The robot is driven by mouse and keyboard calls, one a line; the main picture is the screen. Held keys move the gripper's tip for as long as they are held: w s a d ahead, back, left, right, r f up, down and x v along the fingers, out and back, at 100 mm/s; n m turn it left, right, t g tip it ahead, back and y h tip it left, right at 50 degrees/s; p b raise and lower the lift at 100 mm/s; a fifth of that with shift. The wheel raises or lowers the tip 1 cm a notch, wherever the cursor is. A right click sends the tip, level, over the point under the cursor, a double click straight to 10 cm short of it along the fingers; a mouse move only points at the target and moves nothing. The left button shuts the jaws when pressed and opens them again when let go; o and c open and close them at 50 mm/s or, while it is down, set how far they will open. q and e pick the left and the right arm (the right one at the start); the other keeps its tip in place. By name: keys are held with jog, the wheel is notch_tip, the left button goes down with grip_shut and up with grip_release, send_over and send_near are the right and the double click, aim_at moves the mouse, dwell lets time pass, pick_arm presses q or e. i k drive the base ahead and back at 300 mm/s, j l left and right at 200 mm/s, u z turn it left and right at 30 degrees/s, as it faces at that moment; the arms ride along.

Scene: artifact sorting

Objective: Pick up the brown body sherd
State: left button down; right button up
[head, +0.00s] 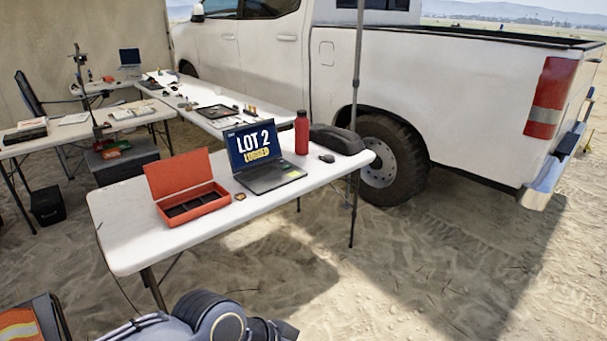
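A small brownish piece (240,196) lies on the near white table (140,240), between the open orange-red case and the laptop. It may be the brown body sherd, but it is too small here to be sure. Tiny objects also lie on the tables behind, too small to identify. Part of my own arm shows at the bottom edge, below the near table. Neither gripper is in view.
The open orange-red case (180,175) has dark compartments. A laptop (262,160) reading "LOT 2", a red bottle (302,133) and a dark mouse (326,158) share the table. A white truck (440,90) stands behind. Sand right of the table is open.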

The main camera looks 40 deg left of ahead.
aim_at(241, 196)
jog(key=i+j+u, duration=0.15)
jog(key=i+u, duration=0.5)
jog(key=u, duration=0.2)
jog(key=i+u, duration=0.4)
jog(key=i+l+u, duration=0.2)
jog(key=u, duration=0.2)
jog(key=i+j+u, duration=0.15)
jog(key=i+u, duration=0.85)
jog(key=i+j+z, duration=0.1)
jog(key=i, duration=0.35)
jog(key=i+j, duration=0.35)
jog(key=i+l+z, duration=0.05)
jog(key=i, duration=0.05)
